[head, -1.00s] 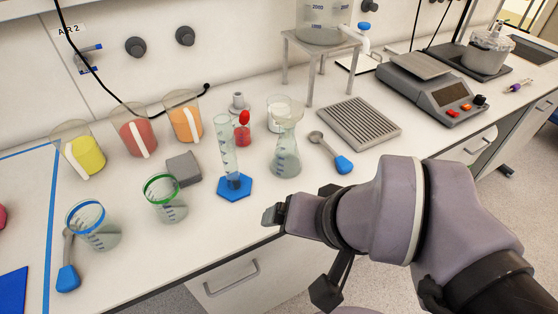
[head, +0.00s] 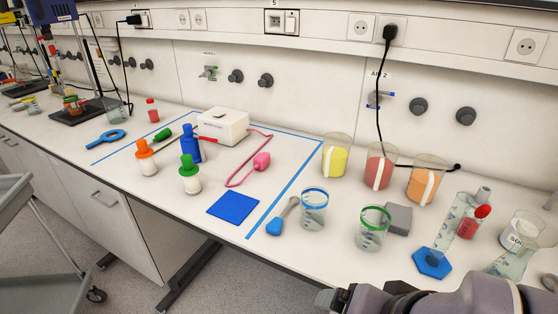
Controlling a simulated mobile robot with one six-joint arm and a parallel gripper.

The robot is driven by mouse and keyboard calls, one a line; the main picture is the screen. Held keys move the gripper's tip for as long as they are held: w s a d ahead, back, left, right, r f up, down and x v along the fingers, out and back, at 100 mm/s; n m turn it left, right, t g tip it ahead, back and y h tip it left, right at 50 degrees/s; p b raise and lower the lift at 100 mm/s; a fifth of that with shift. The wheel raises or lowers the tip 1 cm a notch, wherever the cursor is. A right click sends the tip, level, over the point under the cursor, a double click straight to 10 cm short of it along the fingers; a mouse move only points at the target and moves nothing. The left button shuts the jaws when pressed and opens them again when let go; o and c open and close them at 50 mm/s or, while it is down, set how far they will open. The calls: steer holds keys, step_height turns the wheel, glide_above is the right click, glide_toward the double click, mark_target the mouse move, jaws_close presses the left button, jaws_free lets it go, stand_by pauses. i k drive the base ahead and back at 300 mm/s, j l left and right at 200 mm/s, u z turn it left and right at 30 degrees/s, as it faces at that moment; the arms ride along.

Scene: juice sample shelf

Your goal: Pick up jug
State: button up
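Three clear jugs with pale upright strips, apparently handles, stand at the back of the bench. One holds yellow liquid (head: 335,158), one red (head: 379,170) and one orange (head: 424,184). The frames do not show which of them is the task's jug. My gripper (head: 330,299) shows only in part at the bottom edge, in front of the bench and well apart from the jugs. Its other finger is out of the picture, and I see nothing held in the visible part.
A blue-rimmed beaker (head: 313,209), green-rimmed beaker (head: 371,230), grey block (head: 398,219) and blue-footed cylinder (head: 433,263) stand before the jugs. A black cable (head: 381,105) hangs behind them. Left, blue tape encloses bottles and a white device (head: 222,126). A grey cart (head: 40,245) stands far left.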

mark_target(337, 145)
steer(key=i+j+z, duration=0.15)
steer(key=z, duration=0.3)
steer(key=i+j+z, duration=0.15)
steer(key=j+z, duration=0.3)
steer(key=i+j+z, duration=0.1)
steer(key=z, duration=0.35)
steer(key=j+z, duration=0.45)
